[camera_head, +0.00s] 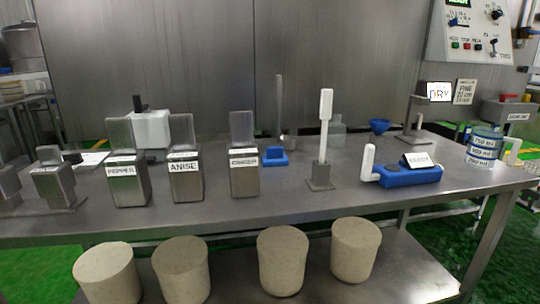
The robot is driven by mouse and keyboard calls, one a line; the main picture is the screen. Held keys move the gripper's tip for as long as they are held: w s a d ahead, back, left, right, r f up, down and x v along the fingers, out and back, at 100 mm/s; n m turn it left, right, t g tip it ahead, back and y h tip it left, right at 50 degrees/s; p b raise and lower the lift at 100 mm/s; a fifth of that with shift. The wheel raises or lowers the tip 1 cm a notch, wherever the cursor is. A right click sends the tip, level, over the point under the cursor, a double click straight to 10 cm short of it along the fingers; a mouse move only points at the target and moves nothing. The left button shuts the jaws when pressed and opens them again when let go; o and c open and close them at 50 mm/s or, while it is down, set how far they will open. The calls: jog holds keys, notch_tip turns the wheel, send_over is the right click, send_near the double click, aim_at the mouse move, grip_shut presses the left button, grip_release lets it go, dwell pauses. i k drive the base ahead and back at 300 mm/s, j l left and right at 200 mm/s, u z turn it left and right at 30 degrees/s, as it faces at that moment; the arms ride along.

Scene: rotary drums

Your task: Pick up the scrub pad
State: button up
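I cannot make out with certainty which thing is the scrub pad. A small blue block (274,157) lies on the steel table (330,204) near its back middle, right of the canister labelled GINGER (244,172); it is too small to tell whether it is a pad. A small dark grey piece (72,157) shows at the left, behind a metal box (52,184), and is also unclear. My gripper is not in this view.
Canisters labelled PEPPER (129,184) and ANISE (186,178) stand at the left. Several drums (281,262) sit below.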

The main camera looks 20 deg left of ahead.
aim_at(274, 156)
jog(key=u, duration=1)
